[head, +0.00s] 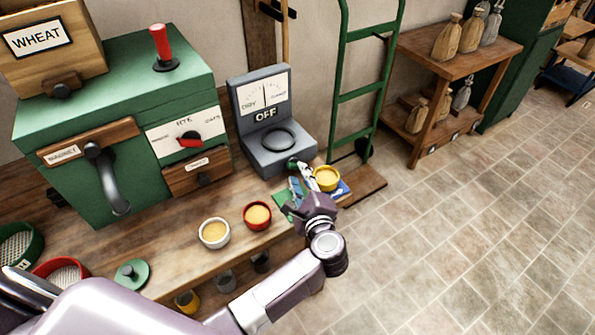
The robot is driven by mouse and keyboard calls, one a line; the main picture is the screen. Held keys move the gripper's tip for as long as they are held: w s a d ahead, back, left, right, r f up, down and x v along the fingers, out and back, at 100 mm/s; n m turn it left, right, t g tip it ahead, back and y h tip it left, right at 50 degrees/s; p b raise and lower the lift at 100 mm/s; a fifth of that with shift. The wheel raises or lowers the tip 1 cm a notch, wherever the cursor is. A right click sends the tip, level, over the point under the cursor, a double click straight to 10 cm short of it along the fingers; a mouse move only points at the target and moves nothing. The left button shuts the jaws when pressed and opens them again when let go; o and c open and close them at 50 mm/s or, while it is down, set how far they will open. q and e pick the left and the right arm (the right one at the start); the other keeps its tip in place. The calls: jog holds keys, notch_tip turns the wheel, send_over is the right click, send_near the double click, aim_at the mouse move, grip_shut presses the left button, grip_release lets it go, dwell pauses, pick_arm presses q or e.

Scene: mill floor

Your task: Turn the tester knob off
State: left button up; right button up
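The grey tester (262,149) stands on the wooden bench, with a white gauge face, the word OFF below it and a round dark ring on its base. My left gripper (296,168) is at the tester's front right corner, its fingers pointing toward the tester's base. A small dark green part shows at the fingertips; I cannot tell whether it is the tester's knob or part of the gripper. The fingers are small and partly overlapped, so I cannot tell whether they are open, shut or touching the tester. My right gripper is not in view.
Yellow (327,178), red (257,216) and white (215,233) cups of yellow contents stand close to my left gripper. A green mill (110,80) with a red-pointer dial (189,140) is left of the tester. A green hand truck (362,95) stands behind on the right.

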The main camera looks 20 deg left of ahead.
pick_arm(q)
jog(key=v, duration=0.9)
jog(key=shift+c, duration=0.5)
